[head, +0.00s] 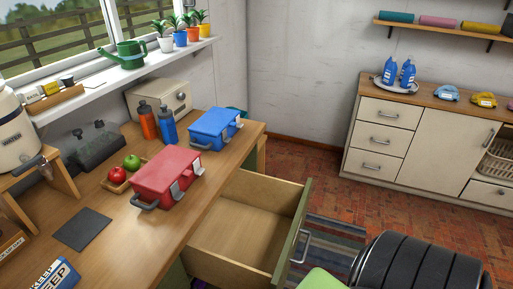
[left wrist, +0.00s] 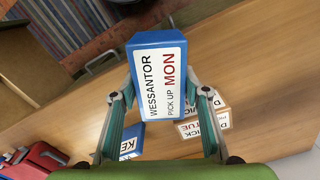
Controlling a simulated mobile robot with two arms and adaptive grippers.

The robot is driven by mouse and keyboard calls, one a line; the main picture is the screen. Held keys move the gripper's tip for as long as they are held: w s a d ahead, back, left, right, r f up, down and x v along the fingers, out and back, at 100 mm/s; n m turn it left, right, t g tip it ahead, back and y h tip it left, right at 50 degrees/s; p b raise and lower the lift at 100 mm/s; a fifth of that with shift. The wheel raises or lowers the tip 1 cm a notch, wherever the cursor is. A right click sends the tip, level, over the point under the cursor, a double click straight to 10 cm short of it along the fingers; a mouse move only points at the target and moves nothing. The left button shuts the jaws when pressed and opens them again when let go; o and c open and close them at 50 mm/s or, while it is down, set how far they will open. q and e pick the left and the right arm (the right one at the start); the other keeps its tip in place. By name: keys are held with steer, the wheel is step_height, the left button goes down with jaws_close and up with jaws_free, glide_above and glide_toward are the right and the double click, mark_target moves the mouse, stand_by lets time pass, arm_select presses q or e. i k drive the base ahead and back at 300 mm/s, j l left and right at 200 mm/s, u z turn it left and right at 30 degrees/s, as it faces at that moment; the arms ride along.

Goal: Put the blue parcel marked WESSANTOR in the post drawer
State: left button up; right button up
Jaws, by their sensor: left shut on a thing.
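The blue parcel marked WESSANTOR (left wrist: 158,82) has a white label that also reads PICK UP MON. In the left wrist view my left gripper (left wrist: 161,96) is shut on it, a finger on each side, and holds it above the wooden desk. Neither this parcel nor my left gripper can be made out in the head view. An open, empty wooden drawer (head: 236,226) sticks out from the desk front in the head view; I see no label on it. My right gripper is in neither view.
Another blue parcel, marked KEEP (head: 55,277), and a brown parcel marked TUE (left wrist: 190,128) lie on the desk (head: 140,235). A red toolbox (head: 166,176) and blue toolbox (head: 215,128) stand behind the drawer. A dark mat (head: 82,229) lies left.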

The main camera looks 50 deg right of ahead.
mark_target(254, 246)
steer(key=l+z, duration=0.5)
steer(key=i+l+z, duration=0.2)
steer(key=l+z, duration=0.3)
steer(key=i+l, duration=0.1)
steer(key=l, duration=0.15)
steer(key=i+l, duration=0.1)
steer(key=l, duration=0.1)
